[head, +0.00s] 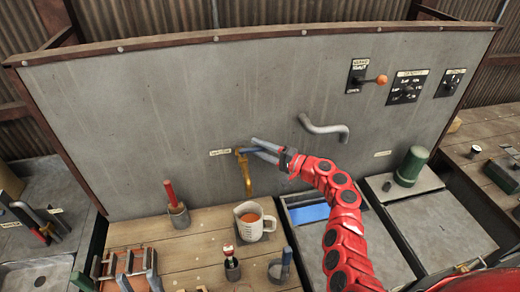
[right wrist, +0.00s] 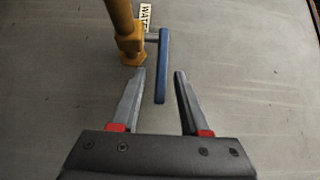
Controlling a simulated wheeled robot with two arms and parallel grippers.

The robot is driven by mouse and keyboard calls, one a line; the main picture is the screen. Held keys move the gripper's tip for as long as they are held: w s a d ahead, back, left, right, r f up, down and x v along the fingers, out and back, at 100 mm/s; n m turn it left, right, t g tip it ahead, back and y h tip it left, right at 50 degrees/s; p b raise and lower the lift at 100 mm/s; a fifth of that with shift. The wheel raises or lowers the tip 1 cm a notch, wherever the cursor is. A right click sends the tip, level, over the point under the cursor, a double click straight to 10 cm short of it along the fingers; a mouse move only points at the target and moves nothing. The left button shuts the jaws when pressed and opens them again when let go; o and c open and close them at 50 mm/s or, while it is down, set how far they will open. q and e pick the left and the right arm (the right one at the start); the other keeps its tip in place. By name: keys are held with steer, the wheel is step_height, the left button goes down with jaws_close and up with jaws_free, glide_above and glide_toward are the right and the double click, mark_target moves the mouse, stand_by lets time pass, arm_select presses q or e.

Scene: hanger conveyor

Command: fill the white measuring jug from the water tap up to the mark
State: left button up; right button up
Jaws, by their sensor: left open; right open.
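The white measuring jug (head: 249,228) stands upright on the wooden bench, its handle to the right. Its inside looks orange; I cannot tell a mark or level. The yellow tap (head: 246,178) comes out of the grey panel just above the jug, and I see no stream from it. Its blue lever (head: 247,150) points right. My right gripper (head: 266,150) is at the lever. In the right wrist view, the open right gripper (right wrist: 160,73) has the blue lever (right wrist: 162,60) between its fingers, with gaps on both sides. My left gripper is not in view.
A grey pipe spout (head: 325,128) sticks out of the panel to the right of the tap. A pot with a red-handled tool (head: 178,213) stands left of the jug. A small red-topped item (head: 231,265) and a grey-blue item (head: 280,268) stand in front. A green canister (head: 411,166) is at right.

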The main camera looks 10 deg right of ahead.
steer(key=shift+c, duration=0.2)
jaws_close()
stand_by(1.2)
